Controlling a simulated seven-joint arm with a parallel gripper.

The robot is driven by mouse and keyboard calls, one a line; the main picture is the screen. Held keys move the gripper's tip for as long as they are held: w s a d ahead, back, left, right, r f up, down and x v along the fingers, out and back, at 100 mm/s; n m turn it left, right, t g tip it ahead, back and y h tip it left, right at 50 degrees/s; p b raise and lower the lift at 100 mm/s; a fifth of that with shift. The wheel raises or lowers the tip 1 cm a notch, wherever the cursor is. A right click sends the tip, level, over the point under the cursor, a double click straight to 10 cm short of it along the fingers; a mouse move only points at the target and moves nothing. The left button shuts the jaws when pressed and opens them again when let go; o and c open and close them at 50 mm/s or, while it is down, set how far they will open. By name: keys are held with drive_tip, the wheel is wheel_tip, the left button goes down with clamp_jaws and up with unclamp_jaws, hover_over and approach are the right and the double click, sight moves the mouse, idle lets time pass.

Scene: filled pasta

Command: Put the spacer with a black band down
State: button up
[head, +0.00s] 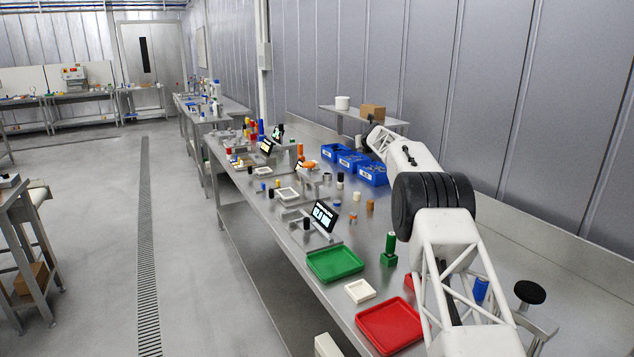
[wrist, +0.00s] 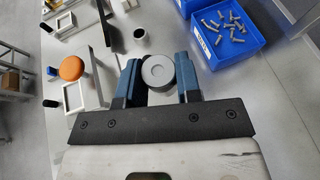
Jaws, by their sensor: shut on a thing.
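My gripper (wrist: 158,88) is shut on a grey round spacer (wrist: 158,70), seen from above in the wrist view between its two blue fingers. The spacer's top is a grey disc with a small round centre. Its side is mostly hidden, so no black band shows and I cannot tell how high it is above the bench. In the head view my arm reaches away over the bench towards the blue bins, and the fingers and the held spacer cannot be made out there.
A blue bin of bolts (wrist: 227,32) stands right of the gripper. An orange-topped piece (wrist: 72,68) and a white tray (wrist: 75,96) lie left. Green (head: 335,263) and red (head: 390,325) trays lie nearer.

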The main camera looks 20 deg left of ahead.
drive_tip(key=w+a+f+n+y, duration=0.1)
drive_tip(key=w+a+f, duration=0.2)
drive_tip(key=a+f, duration=0.8)
drive_tip(key=shift+w+a+f+g, duration=0.2)
drive_tip(key=shift+a+f+g, duration=0.1)
drive_tip(key=shift+a, duration=1)
hover_over(332, 191)
drive_tip(key=shift+w+a+f, duration=0.1)
drive_tip(key=shift+f, duration=1.5)
drive_tip(key=shift+w+f, duration=0.1)
drive_tip(key=shift+f, duration=1.45)
drive_tip(key=shift+f, duration=1.8)
drive_tip(key=shift+f, duration=0.15)
drive_tip(key=o, duration=0.6)
drive_tip(key=shift+o, duration=0.2)
